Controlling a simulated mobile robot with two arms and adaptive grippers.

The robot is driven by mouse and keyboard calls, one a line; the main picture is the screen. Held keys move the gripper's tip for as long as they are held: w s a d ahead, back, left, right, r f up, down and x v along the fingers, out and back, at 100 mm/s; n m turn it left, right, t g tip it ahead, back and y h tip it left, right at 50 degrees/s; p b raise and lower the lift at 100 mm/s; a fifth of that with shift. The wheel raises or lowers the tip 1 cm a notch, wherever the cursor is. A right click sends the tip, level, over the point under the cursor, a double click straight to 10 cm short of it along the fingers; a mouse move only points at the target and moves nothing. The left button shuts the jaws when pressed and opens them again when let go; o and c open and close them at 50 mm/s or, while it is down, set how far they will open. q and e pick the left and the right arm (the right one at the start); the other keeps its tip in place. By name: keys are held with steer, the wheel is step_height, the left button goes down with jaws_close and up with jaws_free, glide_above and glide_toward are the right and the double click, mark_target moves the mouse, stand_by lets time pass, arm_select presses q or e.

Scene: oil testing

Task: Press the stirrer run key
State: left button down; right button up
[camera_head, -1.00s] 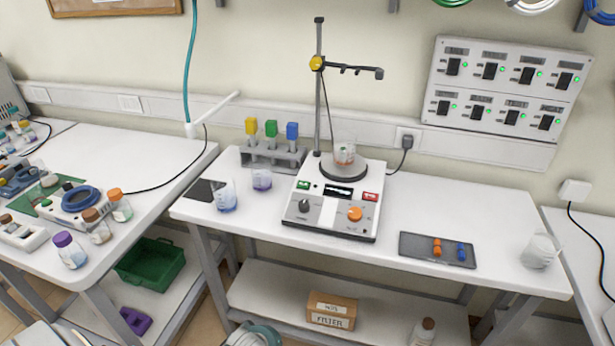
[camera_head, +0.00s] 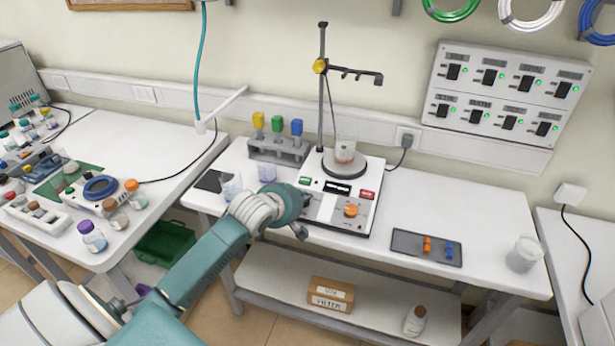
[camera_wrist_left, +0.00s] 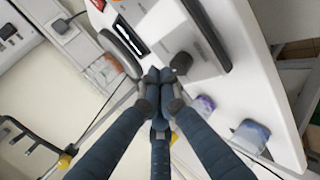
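The stirrer (camera_head: 333,222) is a white box on the middle bench, with a beaker (camera_head: 345,150) of orange-tinted contents on its dark round plate. Its panel has a green key (camera_head: 305,181) at left, a dark display (camera_head: 337,187), a red key (camera_head: 367,194) and an orange knob (camera_head: 351,211). Key labels are unreadable. My left gripper (camera_head: 303,199) is at the panel's left side, just in front of the green key. In the left wrist view its fingertips (camera_wrist_left: 158,76) are together, beside the black knob (camera_wrist_left: 182,63); the green key seems hidden there. Contact cannot be told.
A rack with coloured-top items (camera_head: 278,152) and two beakers stand left of the stirrer. A stand rod (camera_head: 324,90) rises behind it. A dark tray (camera_head: 400,243) and a beaker (camera_head: 524,254) are at right, with bare bench between.

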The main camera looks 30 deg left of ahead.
mark_target(305, 180)
arm_select(q)
steer(key=w+a+r+n+t, duration=0.1)
steer(key=w+a+r+n, duration=0.3)
steer(key=r, duration=0.4)
steer(key=shift+w+a+n+t+y, duration=0.3)
steer(key=shift+w+a+n+t, duration=0.15)
steer(key=shift+a, duration=0.25)
arm_select(e)
steer(key=shift+a+r, duration=0.2)
steer(key=shift+a, duration=0.1)
arm_select(q)
steer(key=shift+w, duration=0.1)
